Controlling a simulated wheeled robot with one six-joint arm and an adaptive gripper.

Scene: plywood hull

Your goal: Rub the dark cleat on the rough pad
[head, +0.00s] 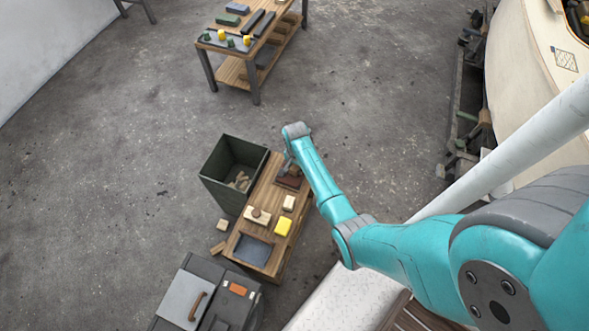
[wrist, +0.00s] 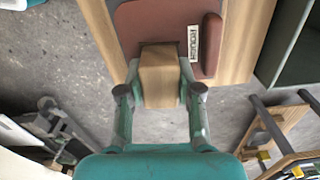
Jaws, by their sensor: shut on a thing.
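My gripper (wrist: 160,95) is shut on a brown wooden block (wrist: 160,70), which I take to be the dark cleat. The rough pad (wrist: 140,22) is a reddish-brown sheet with a white label and a raised bar along its right side in the wrist view. The block overlaps the pad's near edge in that view; I cannot tell whether they touch. In the head view the pad (head: 289,182) lies at the far end of the wooden bench, below my gripper (head: 291,170). The block is hard to make out there.
The bench (head: 268,188) also holds a pale block (head: 289,203), a wooden piece with a knob (head: 257,215), a yellow block (head: 283,226) and a grey-blue pad (head: 253,250). A dark green bin (head: 217,186) with wood scraps stands left. Another table (head: 232,71) stands farther back.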

